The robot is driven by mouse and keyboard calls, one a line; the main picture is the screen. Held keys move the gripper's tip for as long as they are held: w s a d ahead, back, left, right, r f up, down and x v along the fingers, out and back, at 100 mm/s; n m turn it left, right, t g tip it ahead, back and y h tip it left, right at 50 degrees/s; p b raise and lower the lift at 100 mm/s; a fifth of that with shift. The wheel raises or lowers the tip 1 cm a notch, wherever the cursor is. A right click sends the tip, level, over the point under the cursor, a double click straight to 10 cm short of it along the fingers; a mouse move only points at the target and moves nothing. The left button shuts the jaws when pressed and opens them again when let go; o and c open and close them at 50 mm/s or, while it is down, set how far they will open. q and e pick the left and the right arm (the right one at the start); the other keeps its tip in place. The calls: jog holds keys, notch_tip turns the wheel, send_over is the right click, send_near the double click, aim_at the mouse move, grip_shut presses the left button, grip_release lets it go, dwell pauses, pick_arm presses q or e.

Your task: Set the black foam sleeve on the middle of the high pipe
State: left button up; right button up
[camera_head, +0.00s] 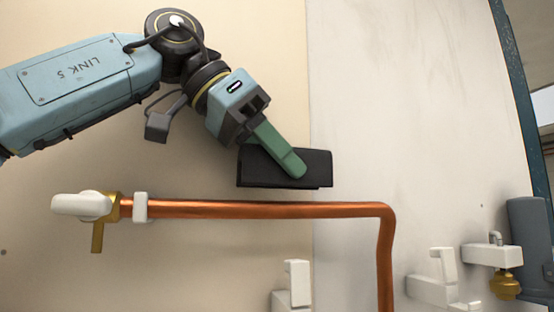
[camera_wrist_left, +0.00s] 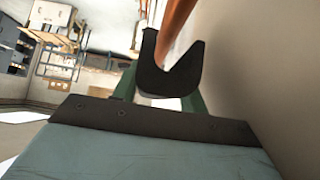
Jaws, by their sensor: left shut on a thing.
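My left gripper (camera_head: 291,165) is shut on the black foam sleeve (camera_head: 318,170); one green finger lies across the sleeve's near face. The sleeve is lengthwise along the high copper pipe (camera_head: 250,209) and appears just above it in the head view, with a narrow gap of wall showing between. In the left wrist view the sleeve (camera_wrist_left: 150,82) shows its U-shaped end between the green fingers, its slot open toward the copper pipe (camera_wrist_left: 177,22) beyond. Whether sleeve and pipe touch is hard to tell there. My right gripper is in neither view.
A white-handled brass valve (camera_head: 85,206) and a white pipe clip (camera_head: 141,207) sit at the pipe's left end. The pipe bends down at the right. White brackets (camera_head: 432,284) and a brass fitting (camera_head: 505,284) are lower right. The pipe's middle stretch is bare.

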aim_at(274, 202)
pick_arm(q)
jog(key=shift+s+a+f+b, duration=0.1)
jog(key=shift+a+f+b, duration=0.05)
jog(key=shift+f+b, duration=2.35)
jog(key=shift+f, duration=0.2)
jog(key=shift+f, duration=0.25)
jog(key=o, duration=1.1)
jog(key=shift+d+f, duration=0.15)
jog(key=shift+d, duration=0.05)
jog(key=p+v, duration=0.1)
jog(key=v, duration=1.2)
jog(key=shift+r+p, duration=0.3)
jog(key=shift+r, duration=0.15)
jog(key=shift+a+r, duration=0.2)
jog(key=shift+a, duration=0.2)
